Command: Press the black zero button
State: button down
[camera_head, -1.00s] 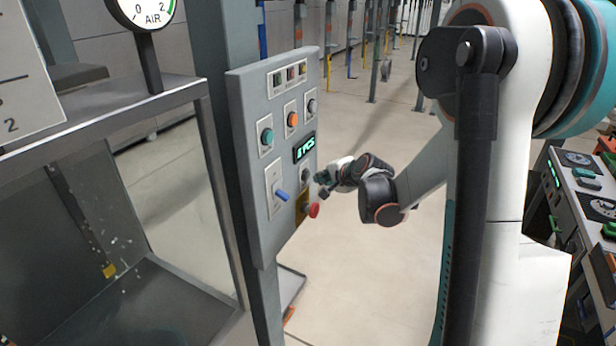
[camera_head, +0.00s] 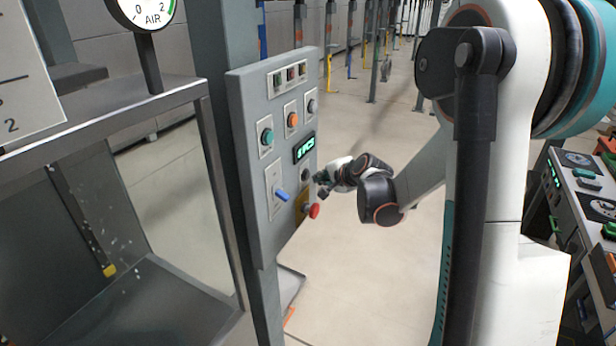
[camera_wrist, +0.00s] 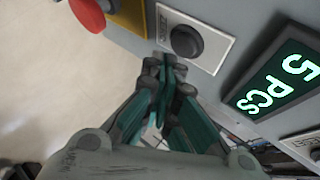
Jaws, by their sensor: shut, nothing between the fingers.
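The black zero button (camera_wrist: 186,41) is a round black button on a light label plate in the wrist view. It stands out from the grey panel and also shows, small, in the head view (camera_head: 305,175). My gripper (camera_wrist: 168,64) is shut and empty, with its green-and-black fingertips pointing at the panel just below the button in the wrist view. In the head view my gripper (camera_head: 319,184) is close to the panel face, beside the button. I cannot tell whether the fingertips touch the button.
A green-lit display (camera_wrist: 281,84) reading "5 PCS" is beside the button. A red button (camera_wrist: 90,12) on a yellow plate is on its other side. A blue-handled switch (camera_head: 281,195) and green (camera_head: 267,137) and orange (camera_head: 292,119) buttons share the panel.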

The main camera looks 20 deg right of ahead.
jog(key=shift+w+a, duration=0.1)
jog(key=shift+w, duration=0.05)
dwell(0.4)
jog(key=shift+w+a, duration=0.2)
jog(key=shift+w+a, duration=0.25)
jog(key=shift+w, duration=0.05)
dwell(0.9)
jog(key=shift+s+d+b, duration=0.35)
jog(key=shift+s+d, duration=0.15)
jog(key=shift+s, duration=0.15)
dwell(0.3)
jog(key=s+d, duration=0.1)
jog(key=s, duration=0.1)
jog(key=s+d, duration=0.2)
dwell(0.4)
dwell(0.6)
